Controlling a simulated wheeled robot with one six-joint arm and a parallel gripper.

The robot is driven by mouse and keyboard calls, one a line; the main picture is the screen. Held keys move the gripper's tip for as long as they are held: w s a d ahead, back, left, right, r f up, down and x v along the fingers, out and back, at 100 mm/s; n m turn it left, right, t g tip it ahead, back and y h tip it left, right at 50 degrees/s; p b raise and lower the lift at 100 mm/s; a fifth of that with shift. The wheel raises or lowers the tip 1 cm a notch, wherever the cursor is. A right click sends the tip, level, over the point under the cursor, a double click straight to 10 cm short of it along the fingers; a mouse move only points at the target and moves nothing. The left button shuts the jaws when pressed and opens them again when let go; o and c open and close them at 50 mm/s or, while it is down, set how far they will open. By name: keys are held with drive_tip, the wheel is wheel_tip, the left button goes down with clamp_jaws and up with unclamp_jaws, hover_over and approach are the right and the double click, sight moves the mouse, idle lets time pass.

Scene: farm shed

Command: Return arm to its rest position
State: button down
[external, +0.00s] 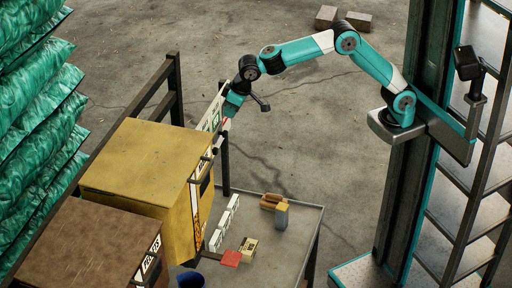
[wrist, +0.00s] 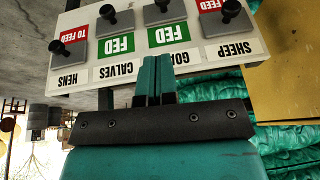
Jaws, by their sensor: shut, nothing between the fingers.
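My gripper (external: 226,121) is at the end of my outstretched arm, in front of a white sign board (external: 209,124) beside the yellow box. In the wrist view my gripper (wrist: 153,80) has its two teal fingers together and empty. The board (wrist: 128,85) shows upside down there, just past the fingertips, with grey sliding plates and dark knobs. Hens (wrist: 67,36) shows a red "TO FEED" and calves (wrist: 120,42) a green "FED". Goats (wrist: 168,34) also shows green, and sheep (wrist: 215,5) red. Whether the fingers touch the board I cannot tell.
A yellow box (external: 150,160) and a brown box (external: 85,245) stand left of the grey table (external: 285,245). Small blocks, a red piece (external: 231,258) and a blue cup (external: 190,280) lie on or near it. Green sacks (external: 35,110) are stacked at left.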

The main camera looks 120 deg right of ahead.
drive_tip(key=s+a+r+n+y, duration=0.2)
drive_tip(key=s+a+n, duration=0.2)
drive_tip(key=s+a, duration=0.5)
drive_tip(key=s+a+r+n+y, duration=0.15)
drive_tip(key=s+a+n, duration=0.25)
drive_tip(key=s+a, duration=0.55)
drive_tip(key=s+a+f+n+g+y, duration=0.1)
drive_tip(key=s+a+n, duration=0.3)
drive_tip(key=s, duration=0.7)
drive_tip(key=s+a+f+n+g+y, duration=0.2)
drive_tip(key=s+a+n, duration=0.2)
drive_tip(key=s+a, duration=0.4)
drive_tip(key=s, duration=0.3)
drive_tip(key=shift+a+f, duration=0.15)
drive_tip(key=shift+w, duration=0.1)
